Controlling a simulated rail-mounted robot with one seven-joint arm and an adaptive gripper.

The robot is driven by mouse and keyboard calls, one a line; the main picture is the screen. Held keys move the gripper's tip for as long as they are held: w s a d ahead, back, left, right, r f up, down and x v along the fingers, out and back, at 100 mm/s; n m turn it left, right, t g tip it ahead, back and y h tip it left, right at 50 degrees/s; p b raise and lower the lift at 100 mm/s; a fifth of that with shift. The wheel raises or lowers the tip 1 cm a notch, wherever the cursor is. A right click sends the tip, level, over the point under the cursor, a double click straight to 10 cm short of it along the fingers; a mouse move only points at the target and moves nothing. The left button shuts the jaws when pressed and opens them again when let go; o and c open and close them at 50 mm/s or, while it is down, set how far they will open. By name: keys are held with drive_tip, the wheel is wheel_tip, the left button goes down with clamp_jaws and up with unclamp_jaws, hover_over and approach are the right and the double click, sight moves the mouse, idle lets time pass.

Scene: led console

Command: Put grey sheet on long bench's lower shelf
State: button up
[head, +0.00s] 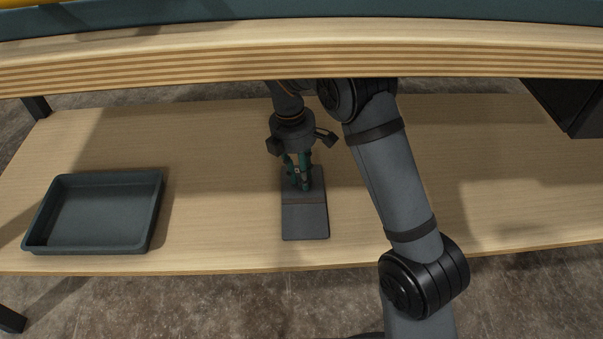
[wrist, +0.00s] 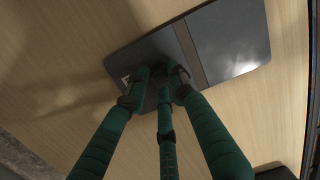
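The grey sheet (head: 305,219) is a flat, dark rectangle with rounded corners and a thin line across it. It appears to lie flat on the long bench's lower shelf (head: 230,150), near its front edge in the head view. It also shows in the wrist view (wrist: 228,42). My gripper (head: 302,186) points down at the sheet's rear half. In the wrist view its green fingers (wrist: 162,84) draw close together, with their tips over the sheet. Whether they touch or grip it is hidden by the fingers.
A dark grey open tray (head: 100,212) stands on the shelf at the left. A dark box-like thing (head: 570,100) is at the right. The bench's upper top (head: 300,55) overhangs the shelf close above my arm. Bare shelf lies on both sides of the sheet.

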sight(299, 178)
drive_tip(key=o, duration=0.4)
drive_tip(key=shift+r, duration=0.1)
drive_tip(key=shift+w+a+r+p, duration=0.1)
drive_tip(key=shift+a+r+p, duration=0.1)
drive_tip(key=shift+r+p, duration=1)
drive_tip(key=shift+a+r+p, duration=0.15)
drive_tip(key=shift+r+p, duration=0.5)
drive_tip(key=shift+r, duration=0.95)
